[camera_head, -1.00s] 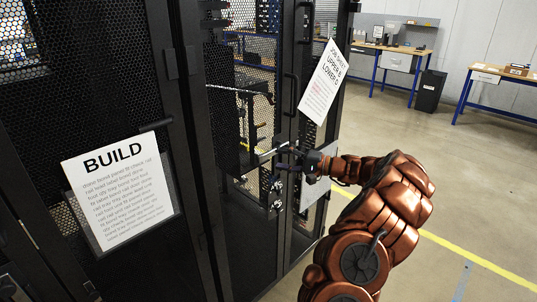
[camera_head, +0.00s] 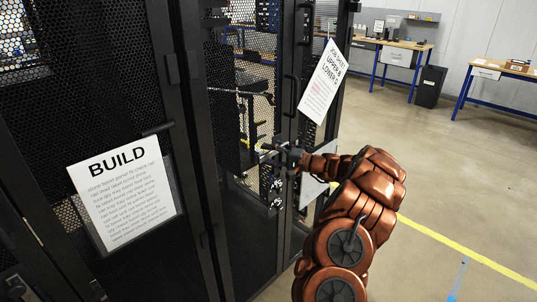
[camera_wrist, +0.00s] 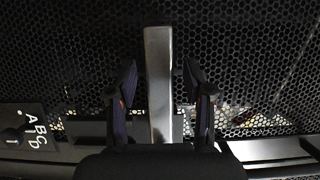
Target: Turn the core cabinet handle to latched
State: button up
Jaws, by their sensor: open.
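The silver cabinet handle (camera_wrist: 158,75) shows in the wrist view as a straight bar, upright in that picture, in front of black mesh. My gripper (camera_wrist: 161,78) is open, with one finger on each side of the bar and a visible gap to both. In the head view my gripper (camera_head: 271,150) is at the black mesh cabinet door (camera_head: 225,190), left of my copper-coloured arm. There the gripper hides much of the handle. The base of the handle is hidden by my gripper in the wrist view.
A BUILD sheet (camera_head: 122,190) hangs on the nearer cabinet door at left. A job sheet (camera_head: 323,83) hangs at the upper right of the cabinet. A dark label plate (camera_wrist: 25,125) shows at left in the wrist view. Open floor (camera_head: 455,190) and workbenches (camera_head: 402,52) lie to the right.

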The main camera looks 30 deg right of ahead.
grip_shut()
dwell(0.4)
